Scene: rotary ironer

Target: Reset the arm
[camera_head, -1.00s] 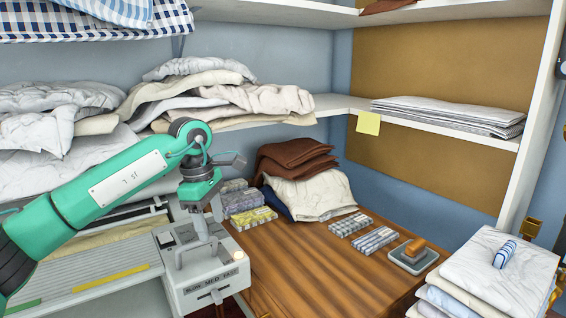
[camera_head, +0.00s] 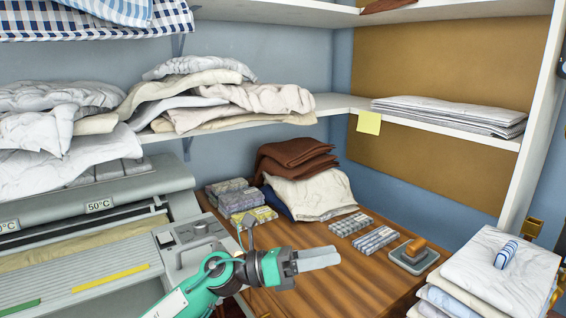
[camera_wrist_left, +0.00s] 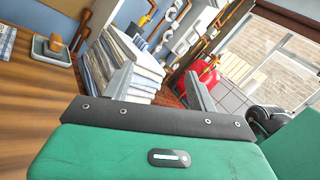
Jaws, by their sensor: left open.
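My left arm comes in from the bottom of the head view, green with a grey gripper (camera_head: 318,258). The gripper points right, above the wooden table (camera_head: 340,290), and is open with nothing between its fingers. In the left wrist view its two grey fingers (camera_wrist_left: 160,90) stand apart, with the folded linen stack (camera_wrist_left: 130,62) beyond them. The ironer (camera_head: 100,215) stands at the left, with a control box (camera_head: 195,245) at its right end. My right gripper does not show.
On the table lie several small wrapped packs (camera_head: 375,241), a stamp on a grey pad (camera_head: 414,254), and brown and cream folded cloth (camera_head: 312,192). A linen stack (camera_head: 495,270) stands at the right. Shelves with linen (camera_head: 245,100) run along the back.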

